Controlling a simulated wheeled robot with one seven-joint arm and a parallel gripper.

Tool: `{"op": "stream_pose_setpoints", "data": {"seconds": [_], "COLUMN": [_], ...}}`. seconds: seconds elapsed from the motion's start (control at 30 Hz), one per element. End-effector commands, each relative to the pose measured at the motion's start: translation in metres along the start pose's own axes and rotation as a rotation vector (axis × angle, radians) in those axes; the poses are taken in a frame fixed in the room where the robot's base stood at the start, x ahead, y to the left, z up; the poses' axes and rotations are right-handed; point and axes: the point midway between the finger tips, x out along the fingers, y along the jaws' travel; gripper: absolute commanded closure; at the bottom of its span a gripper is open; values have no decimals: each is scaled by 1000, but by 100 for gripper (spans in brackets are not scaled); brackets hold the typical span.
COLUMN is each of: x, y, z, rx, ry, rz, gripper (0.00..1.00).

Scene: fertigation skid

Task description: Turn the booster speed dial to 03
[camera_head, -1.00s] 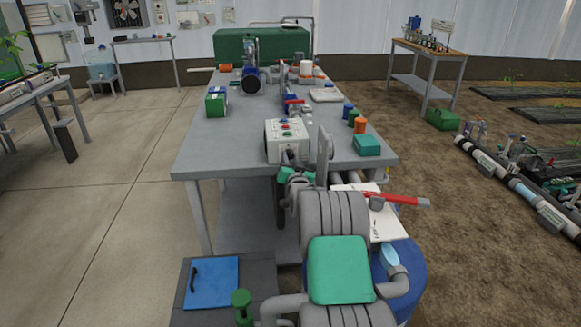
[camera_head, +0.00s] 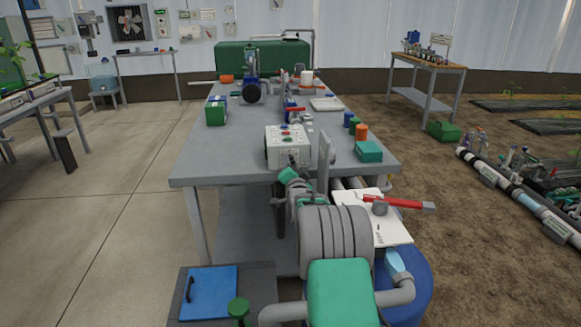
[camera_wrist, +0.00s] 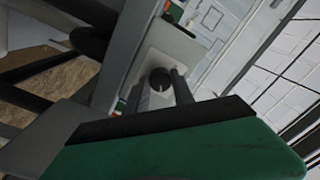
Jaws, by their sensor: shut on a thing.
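The booster speed dial is a dark round knob (camera_wrist: 160,79) with a pale pointer line, on a pale panel in the wrist view. My gripper (camera_wrist: 164,88) has its two fingers on either side of the knob and is shut on it. In the head view the white control box (camera_head: 286,146) stands near the front of the grey bench, with coloured buttons on its top. My gripper (camera_head: 290,166) is at the front face of that box. My wrist hides most of the dial there. Scale numbers are too small to read.
A red-handled part (camera_head: 402,202) lies over a white sheet near the bench's front right. Open floor lies left of the bench.

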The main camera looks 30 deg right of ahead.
Motion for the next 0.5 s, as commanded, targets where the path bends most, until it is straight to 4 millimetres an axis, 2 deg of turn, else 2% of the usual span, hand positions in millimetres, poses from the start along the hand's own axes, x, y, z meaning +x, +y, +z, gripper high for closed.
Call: {"op": "stream_pose_setpoints", "data": {"seconds": [0.27,0.3,0.5], "x": [0,0,0], "y": [-1,-1,-1], "z": [-1,-1,0], "rx": [1,1,0], "ry": [1,1,1], "rz": [-2,-2,-1], "gripper": [100,67,51]}}
